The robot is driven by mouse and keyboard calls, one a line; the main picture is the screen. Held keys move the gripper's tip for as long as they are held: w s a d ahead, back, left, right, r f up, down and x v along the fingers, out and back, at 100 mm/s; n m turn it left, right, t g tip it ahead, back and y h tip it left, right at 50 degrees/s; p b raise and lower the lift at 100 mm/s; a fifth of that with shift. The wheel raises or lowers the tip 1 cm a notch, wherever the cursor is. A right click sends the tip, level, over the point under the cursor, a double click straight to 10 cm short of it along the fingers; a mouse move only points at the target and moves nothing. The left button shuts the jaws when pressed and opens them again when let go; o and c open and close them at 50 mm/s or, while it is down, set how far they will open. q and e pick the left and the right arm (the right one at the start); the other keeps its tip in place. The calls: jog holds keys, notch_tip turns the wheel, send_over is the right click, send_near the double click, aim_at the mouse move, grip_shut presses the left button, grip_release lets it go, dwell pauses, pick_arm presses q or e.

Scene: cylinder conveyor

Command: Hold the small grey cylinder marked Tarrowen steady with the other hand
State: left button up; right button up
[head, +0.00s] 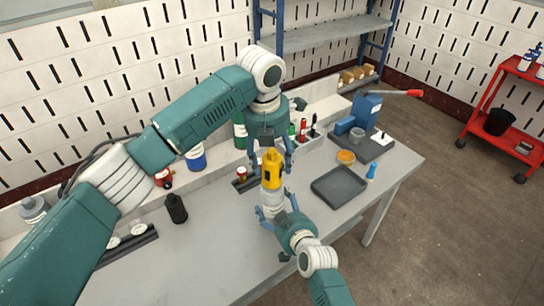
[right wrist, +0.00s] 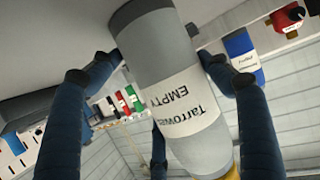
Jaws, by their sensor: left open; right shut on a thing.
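The small grey cylinder (head: 271,200) stands near the middle of the bench in the head view, with a yellow cap or tool (head: 272,170) on its top. In the right wrist view the grey cylinder (right wrist: 155,50) fills the middle, and its white label (right wrist: 187,102) reads Tarrowen EMPTY. My right gripper (head: 276,208) is shut on the cylinder's body, its fingers on either side. My left gripper (head: 275,151) is open just above and around the top of the yellow part, fingers pointing down. I cannot tell whether they touch it.
A black bottle (head: 176,209) stands to the left. Blue and green cylinders line the back. The front of the bench is clear.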

pick_arm(q)
jog(key=shift+f, duration=0.85)
jog(key=c, duration=1.3)
jog(key=n+y, duration=0.1)
jog(key=n, duration=0.5)
jog(key=shift+w+d, duration=0.1)
jog(key=shift+r, duration=0.1)
jog(key=n+y, duration=0.1)
jog(key=n, duration=0.5)
jog(key=o, duration=1.4)
jog(key=shift+c, duration=0.2)
